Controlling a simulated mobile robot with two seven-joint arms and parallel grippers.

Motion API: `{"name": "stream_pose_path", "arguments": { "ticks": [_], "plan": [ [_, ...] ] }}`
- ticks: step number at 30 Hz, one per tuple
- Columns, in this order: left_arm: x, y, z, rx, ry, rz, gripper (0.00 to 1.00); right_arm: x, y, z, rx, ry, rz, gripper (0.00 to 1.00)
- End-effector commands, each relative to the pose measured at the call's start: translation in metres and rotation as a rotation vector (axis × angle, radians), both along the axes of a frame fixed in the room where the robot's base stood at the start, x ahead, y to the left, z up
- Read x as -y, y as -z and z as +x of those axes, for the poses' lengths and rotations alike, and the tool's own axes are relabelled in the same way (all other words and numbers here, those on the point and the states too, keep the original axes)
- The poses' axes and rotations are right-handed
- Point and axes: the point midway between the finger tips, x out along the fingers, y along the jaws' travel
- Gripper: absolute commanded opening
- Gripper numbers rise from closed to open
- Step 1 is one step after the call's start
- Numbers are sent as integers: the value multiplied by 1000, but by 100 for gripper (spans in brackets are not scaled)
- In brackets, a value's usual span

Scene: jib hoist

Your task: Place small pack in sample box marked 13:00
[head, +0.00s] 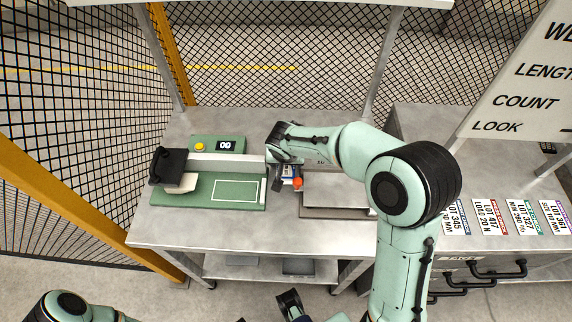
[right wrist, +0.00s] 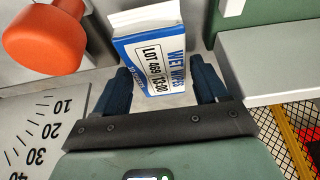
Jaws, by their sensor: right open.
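The small pack is a blue and white wet wipes pack (right wrist: 150,58) labelled LOT 469 13:00. In the head view it shows as a small blue and white patch (head: 290,171) on the workbench. My right gripper (right wrist: 162,85) is open, with its dark fingers on either side of the pack's near end. A gap shows beside the right finger. In the head view the right gripper (head: 283,172) is over the middle of the bench and partly covers the pack. A dark part at the bottom edge seems to be my left gripper (head: 290,304), mostly cut off. No sample box can be made out.
A red-orange knob (right wrist: 45,42) stands close beside the pack, near a numbered scale plate (right wrist: 35,125). A green fixture (head: 195,190) is left of the gripper and a grey plate (head: 335,190) right. Lot cards (head: 490,217) lie on the right-hand cabinet. Mesh fencing stands behind.

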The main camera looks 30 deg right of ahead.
Motion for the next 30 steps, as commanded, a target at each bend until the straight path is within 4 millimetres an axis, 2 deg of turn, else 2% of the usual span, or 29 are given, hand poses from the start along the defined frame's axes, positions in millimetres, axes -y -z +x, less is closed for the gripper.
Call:
{"name": "stream_pose_path", "arguments": {
  "ticks": [20,21,23,24,27,30],
  "plan": [
    [0,7,-1,-2,0,0,43,0,4,0,0,-1,0,72],
    [0,7,-1,-2,0,0,43,0,4,0,0,-1,0,69],
    [0,7,-1,-2,0,0,43,0,3,0,0,-1,0,50],
    [0,7,-1,-2,0,0,43,0,3,0,0,-1,0,36],
    [0,7,-1,-2,0,0,43,0,3,0,0,-1,0,28],
    [0,7,-1,-2,0,0,43,0,3,0,0,-1,0,28]
  ]
}}
